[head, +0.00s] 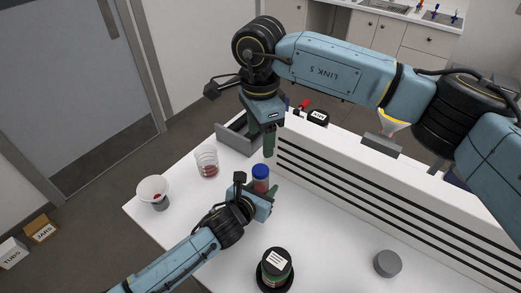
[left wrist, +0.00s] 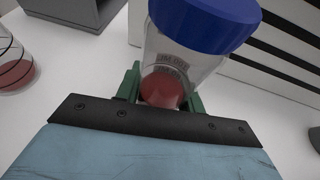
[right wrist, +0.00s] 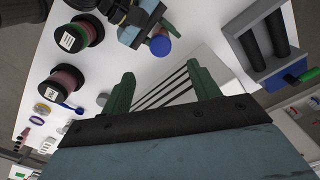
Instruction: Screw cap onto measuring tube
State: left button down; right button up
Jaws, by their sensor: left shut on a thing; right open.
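The measuring tube (head: 261,186) is clear with red contents and stands upright on the white table in the head view. My left gripper (left wrist: 160,85) is shut around its lower part. The blue cap (head: 261,171) sits on the tube's top; it also shows in the left wrist view (left wrist: 205,20) and the right wrist view (right wrist: 160,46). I cannot tell how tightly it is seated. My right gripper (head: 269,142) is open and empty, pointing down above and behind the cap, apart from it. Its two green fingers are spread in the right wrist view (right wrist: 160,72).
A grey tray (head: 240,140) is behind. A black-lidded jar (head: 275,268) and a grey round piece (head: 387,263) stand in front. A striped panel (head: 370,185) runs along the right.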

notch_tip(320, 180, up, 2)
jog(key=shift+r, duration=0.1)
pick_arm(q)
jog(key=c, duration=0.8)
grip_release()
jog(key=p+v, duration=0.1)
jog(key=v, duration=1.2)
pick_arm(e)
jog(key=shift+r, duration=0.65)
pick_arm(q)
jog(key=shift+a, duration=0.2)
pick_arm(e)
jog(key=shift+f, duration=0.1)
